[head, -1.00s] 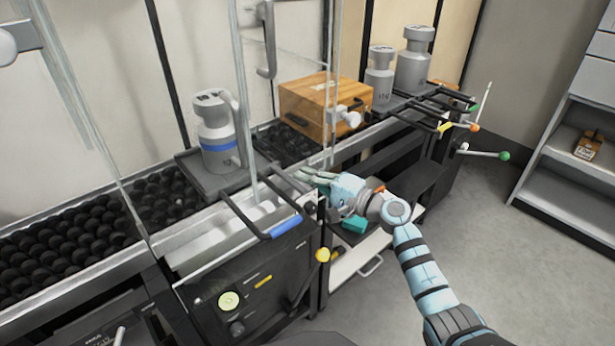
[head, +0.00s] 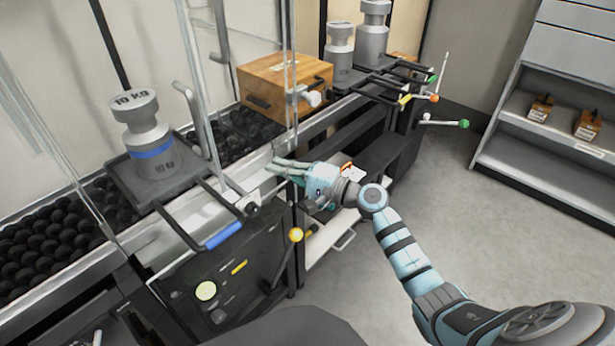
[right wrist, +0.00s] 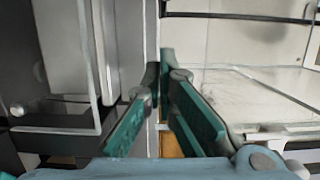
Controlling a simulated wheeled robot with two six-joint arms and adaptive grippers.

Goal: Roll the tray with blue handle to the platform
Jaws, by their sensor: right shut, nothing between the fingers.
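The tray (head: 122,183) with the blue handle (head: 222,236) is dark and flat, at the left in the head view. A grey weight marked 10 KG (head: 150,140) with a blue band stands upright on it. The handle's two black rods reach out over a silver surface (head: 163,242), which may be the platform; I cannot tell. My right gripper (head: 271,166) is to the right of the tray and appears apart from it. Its teal fingers are together and empty, also in the right wrist view (right wrist: 160,70). My left gripper is out of view.
Black rollers (head: 45,245) run along the track. A wooden box (head: 270,82) and trays with more grey weights (head: 372,35) stand farther right. Clear upright panels rise beside the track. A yellow knob (head: 296,235) sticks out at the front. Open floor (head: 440,210) lies right.

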